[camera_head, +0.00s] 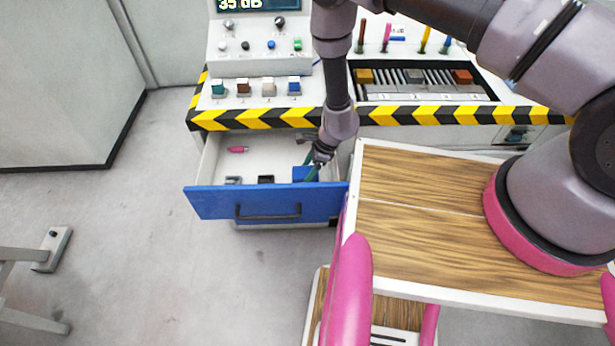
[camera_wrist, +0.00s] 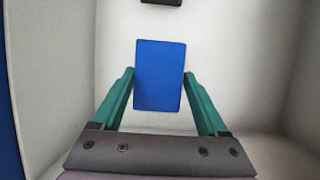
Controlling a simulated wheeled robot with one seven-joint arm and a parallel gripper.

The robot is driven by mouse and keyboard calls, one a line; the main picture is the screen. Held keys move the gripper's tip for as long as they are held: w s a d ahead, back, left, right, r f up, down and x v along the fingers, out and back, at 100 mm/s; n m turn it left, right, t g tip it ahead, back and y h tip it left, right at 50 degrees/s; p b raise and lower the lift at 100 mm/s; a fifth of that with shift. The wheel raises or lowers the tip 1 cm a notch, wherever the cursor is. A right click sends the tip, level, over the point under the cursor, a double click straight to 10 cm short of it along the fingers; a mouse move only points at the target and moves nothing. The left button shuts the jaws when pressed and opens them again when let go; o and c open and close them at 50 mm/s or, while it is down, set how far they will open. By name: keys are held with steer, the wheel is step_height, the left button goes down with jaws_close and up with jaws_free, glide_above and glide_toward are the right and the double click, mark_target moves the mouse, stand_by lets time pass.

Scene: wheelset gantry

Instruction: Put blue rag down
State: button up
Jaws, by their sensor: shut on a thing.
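The blue rag (camera_wrist: 160,75) is a flat blue rectangle between the two green fingers of my gripper (camera_wrist: 160,82) in the wrist view. My gripper is shut on it. In the head view my gripper (camera_head: 312,168) points down into the open drawer (camera_head: 266,202), at its right side. The blue rag (camera_head: 300,174) shows there partly, with the fingers and wrist covering some of it. I cannot tell whether the rag touches the drawer floor.
The drawer also holds a pink item (camera_head: 238,149), a grey item (camera_head: 233,180) and a black item (camera_head: 266,179). A control panel with a striped edge (camera_head: 270,118) overhangs the drawer's back. My wooden-topped base stands close on the right.

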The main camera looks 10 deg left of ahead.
steer(key=shift+f, duration=1.65)
steer(key=shift+f, duration=0.15)
steer(key=o, duration=1.3)
steer(key=shift+o, duration=0.2)
steer(key=v, duration=1.2)
steer(key=shift+r, duration=0.2)
